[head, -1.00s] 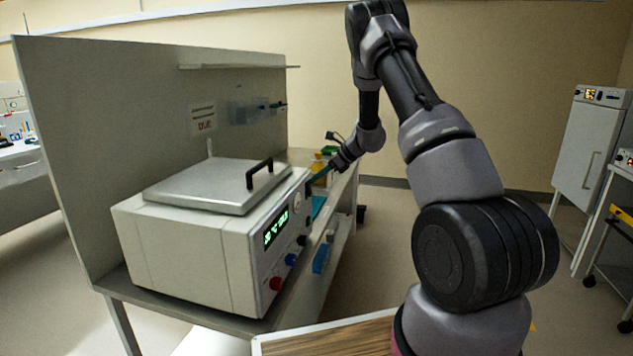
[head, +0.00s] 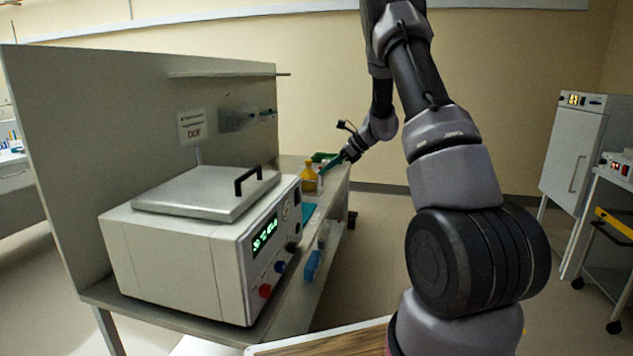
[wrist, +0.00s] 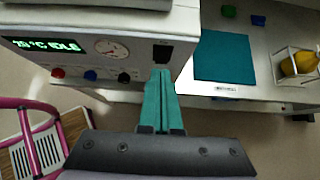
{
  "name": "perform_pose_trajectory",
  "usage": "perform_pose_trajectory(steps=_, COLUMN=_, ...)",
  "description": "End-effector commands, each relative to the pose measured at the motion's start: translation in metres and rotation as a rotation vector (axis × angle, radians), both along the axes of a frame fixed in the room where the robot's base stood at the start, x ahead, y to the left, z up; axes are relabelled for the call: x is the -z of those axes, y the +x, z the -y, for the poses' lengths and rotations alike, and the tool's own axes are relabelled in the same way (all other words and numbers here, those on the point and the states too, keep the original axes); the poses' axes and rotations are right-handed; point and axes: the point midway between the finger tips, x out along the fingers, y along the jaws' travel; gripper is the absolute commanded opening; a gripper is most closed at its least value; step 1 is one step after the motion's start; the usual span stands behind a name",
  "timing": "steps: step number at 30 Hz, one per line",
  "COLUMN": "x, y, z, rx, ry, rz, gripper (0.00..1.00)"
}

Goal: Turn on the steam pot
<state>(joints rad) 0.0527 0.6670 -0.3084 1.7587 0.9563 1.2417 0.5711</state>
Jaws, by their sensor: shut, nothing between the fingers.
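The steam pot (head: 180,255) is a white box with a metal lid and black handle, standing on the bench at left. Its front panel has a lit green display (head: 265,233), a gauge and red, blue and black knobs. In the wrist view the display (wrist: 45,45) ends in "°C IDLE". A dark switch (wrist: 162,53) sits at the panel's far end, beside the gauge (wrist: 111,48). My gripper (wrist: 161,72) has teal fingers, shut and empty, with tips just short of that switch in the picture; contact cannot be told.
A teal mat (wrist: 224,58) lies on the bench beyond the pot. A yellow bottle (head: 309,178) stands farther along, in a rack in the wrist view. A grey panel (head: 60,130) backs the bench. Floor to the bench's right is open.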

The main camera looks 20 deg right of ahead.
Motion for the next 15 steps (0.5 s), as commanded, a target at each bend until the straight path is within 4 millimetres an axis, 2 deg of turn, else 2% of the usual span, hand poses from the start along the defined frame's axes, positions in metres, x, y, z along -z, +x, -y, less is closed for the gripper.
perform_pose_trajectory(steps=3, x=-0.018, y=-0.005, z=0.01, rx=0.0, ry=-0.001, rz=0.003, gripper=0.0)
perform_pose_trajectory(steps=6, x=-0.027, y=-0.009, z=0.015, rx=-0.001, ry=0.001, rz=0.001, gripper=0.0)
perform_pose_trajectory(steps=15, x=-0.033, y=-0.011, z=0.019, rx=-0.001, ry=-0.001, rz=-0.001, gripper=0.0)
